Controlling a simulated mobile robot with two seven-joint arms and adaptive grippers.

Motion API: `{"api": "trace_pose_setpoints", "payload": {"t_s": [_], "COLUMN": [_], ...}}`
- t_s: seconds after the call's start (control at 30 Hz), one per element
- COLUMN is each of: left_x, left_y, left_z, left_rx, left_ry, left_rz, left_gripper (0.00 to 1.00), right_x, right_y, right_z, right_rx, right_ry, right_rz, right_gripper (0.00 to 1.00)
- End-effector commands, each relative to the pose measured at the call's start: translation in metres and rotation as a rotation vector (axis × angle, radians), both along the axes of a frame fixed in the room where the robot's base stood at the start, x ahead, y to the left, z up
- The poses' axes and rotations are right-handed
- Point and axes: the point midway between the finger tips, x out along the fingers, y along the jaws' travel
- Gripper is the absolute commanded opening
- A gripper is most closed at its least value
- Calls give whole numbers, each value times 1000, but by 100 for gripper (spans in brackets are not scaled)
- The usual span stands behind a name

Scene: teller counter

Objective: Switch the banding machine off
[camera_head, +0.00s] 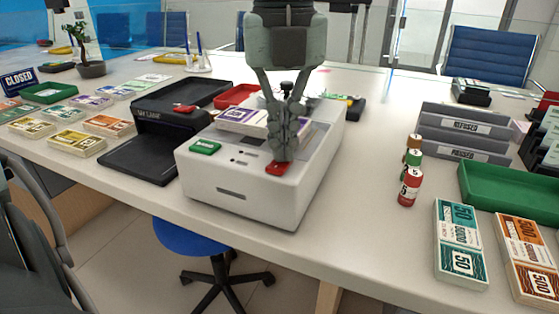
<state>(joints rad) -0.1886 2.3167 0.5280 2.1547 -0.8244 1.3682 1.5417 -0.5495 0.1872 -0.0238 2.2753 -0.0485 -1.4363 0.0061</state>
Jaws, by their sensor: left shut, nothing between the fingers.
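The banding machine (235,193) is a white box standing at the front of the counter. It has a green button (205,147) at its left front top edge and a red button (279,169) at the right front. A banded stack of notes with purple marks (240,119) lies on its top. My left gripper (283,157) comes down from above, shut and empty. Its fingertips are right at the red button and partly cover it. I cannot tell whether they press it. My right gripper is not in view.
A black device with a tray (135,160) stands just left of the machine. Several note stacks (75,141) lie farther left. On the right are small coloured rolls (410,186), note stacks (460,240), grey labelled trays (460,150) and a green tray (510,190). Counter between machine and rolls is clear.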

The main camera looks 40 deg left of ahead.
Motion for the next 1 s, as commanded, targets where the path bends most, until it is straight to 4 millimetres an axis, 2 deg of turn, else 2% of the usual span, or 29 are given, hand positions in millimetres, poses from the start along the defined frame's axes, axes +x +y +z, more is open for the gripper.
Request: {"api": "trace_pose_setpoints", "payload": {"t_s": [0.17, 0.83, 1.0], "left_x": [-1, 0, -1], "left_y": [0, 0, 0], "left_z": [7, 62, 69], "left_rx": [1, 1, 0], "left_ry": [4, 2, 3], "left_rz": [0, 1, 0], "left_gripper": [0, 0, 0], "right_x": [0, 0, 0], "right_y": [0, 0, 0], "right_z": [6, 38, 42], "right_rx": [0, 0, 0], "right_ry": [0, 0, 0], "right_rz": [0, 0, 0], "right_gripper": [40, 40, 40]}}
